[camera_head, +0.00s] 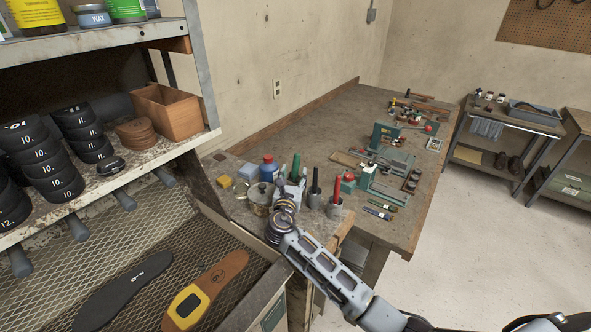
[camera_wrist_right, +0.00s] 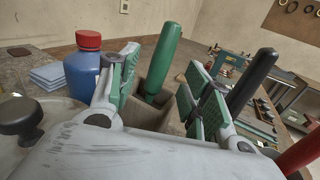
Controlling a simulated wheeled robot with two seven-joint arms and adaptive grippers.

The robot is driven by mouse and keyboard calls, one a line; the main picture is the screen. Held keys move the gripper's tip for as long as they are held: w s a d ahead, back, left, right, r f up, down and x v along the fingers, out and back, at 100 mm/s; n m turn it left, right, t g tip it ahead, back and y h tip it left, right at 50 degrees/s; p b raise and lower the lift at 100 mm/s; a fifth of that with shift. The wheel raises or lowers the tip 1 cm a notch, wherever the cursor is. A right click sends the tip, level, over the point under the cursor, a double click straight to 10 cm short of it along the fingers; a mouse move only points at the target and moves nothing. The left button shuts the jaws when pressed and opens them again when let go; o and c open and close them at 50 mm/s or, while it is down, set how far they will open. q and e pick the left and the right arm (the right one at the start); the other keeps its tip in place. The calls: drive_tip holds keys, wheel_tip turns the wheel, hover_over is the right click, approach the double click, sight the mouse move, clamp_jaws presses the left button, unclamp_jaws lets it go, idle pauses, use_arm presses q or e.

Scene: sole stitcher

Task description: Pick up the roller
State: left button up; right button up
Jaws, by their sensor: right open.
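A green handle (camera_head: 296,166) stands upright in a holder on the near end of the workbench; it also shows in the right wrist view (camera_wrist_right: 164,60). Its lower end is hidden in the holder (camera_wrist_right: 150,112), so I cannot tell whether it is the roller. My right gripper (camera_head: 292,184) is open at this holder. In the right wrist view its green-padded fingers (camera_wrist_right: 163,88) stand apart, one on either side of the handle. I see no clear contact. A black handle (camera_head: 315,180) and a red handle (camera_head: 337,189) stand in cups to the right. My left gripper is out of view.
A blue bottle with a red cap (camera_head: 268,170) and a lidded metal pot (camera_head: 260,198) stand close on the left. A shelf (camera_head: 130,178) with black soles is at left. Tools and a green machine (camera_head: 384,134) lie farther along the bench (camera_head: 330,118).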

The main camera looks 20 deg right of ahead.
sight(295, 169)
drive_tip(key=shift+p+x, duration=0.35)
drive_tip(key=shift+x, duration=2.2)
clamp_jaws()
drive_tip(key=shift+r, duration=0.15)
drive_tip(key=shift+r, duration=4.95)
drive_tip(key=shift+f, duration=0.1)
